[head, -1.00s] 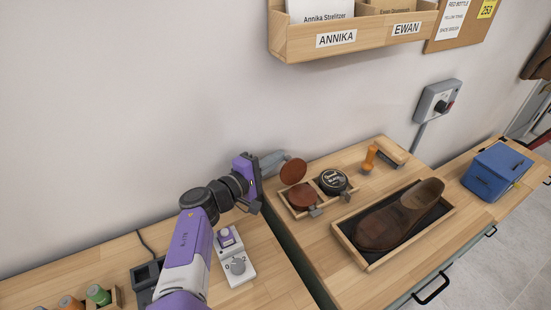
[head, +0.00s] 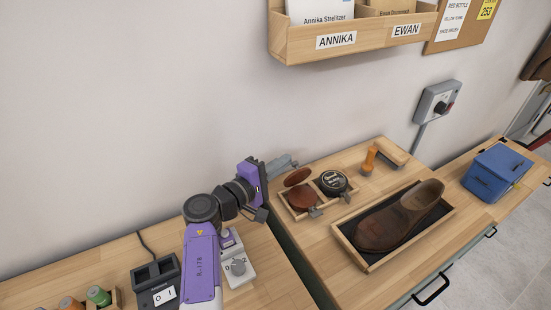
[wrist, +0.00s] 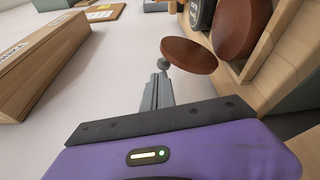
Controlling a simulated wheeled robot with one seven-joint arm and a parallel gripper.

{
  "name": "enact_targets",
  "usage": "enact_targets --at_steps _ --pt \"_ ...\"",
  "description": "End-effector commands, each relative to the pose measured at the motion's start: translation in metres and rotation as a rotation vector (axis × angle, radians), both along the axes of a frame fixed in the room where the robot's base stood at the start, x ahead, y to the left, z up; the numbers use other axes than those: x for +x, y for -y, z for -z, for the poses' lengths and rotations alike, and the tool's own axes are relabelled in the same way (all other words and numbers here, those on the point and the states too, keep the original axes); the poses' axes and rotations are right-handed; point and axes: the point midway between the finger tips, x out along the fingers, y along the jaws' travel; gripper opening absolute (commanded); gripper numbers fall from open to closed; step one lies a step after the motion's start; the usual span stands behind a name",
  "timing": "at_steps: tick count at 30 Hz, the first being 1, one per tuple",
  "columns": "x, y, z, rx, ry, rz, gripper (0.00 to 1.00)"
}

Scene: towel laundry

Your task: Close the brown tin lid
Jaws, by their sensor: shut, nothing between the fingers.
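The brown tin (head: 302,199) sits in a small wooden tray, with its round brown lid (head: 298,177) tilted over it and a gap still between them. In the wrist view the lid (wrist: 190,55) stands apart from the tin (wrist: 238,25), which is cut off by the top edge. My gripper (head: 292,163) is just behind and above the lid in the head view. Its grey fingers (wrist: 160,84) are together and empty, with the tips close to the lid's edge; I cannot tell whether they touch it.
A black-lidded tin (head: 333,181) stands right beside the brown one in the tray (head: 290,211). A brown shoe (head: 400,220) lies in a larger tray to the right. An orange-handled tool (head: 369,160) and a brush (head: 391,152) lie behind. The wall is close behind my gripper.

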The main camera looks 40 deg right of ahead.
Motion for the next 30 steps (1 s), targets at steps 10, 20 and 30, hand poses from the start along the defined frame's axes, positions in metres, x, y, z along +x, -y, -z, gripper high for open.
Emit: enact_targets --at_steps 10,20,30 --pt "-0.014 -0.003 -0.003 -0.001 -0.001 -0.001 0.00" --pt "-0.018 -0.004 -0.002 0.000 0.000 0.000 0.00" --pt "-0.017 -0.004 -0.002 0.000 0.000 0.000 0.00"
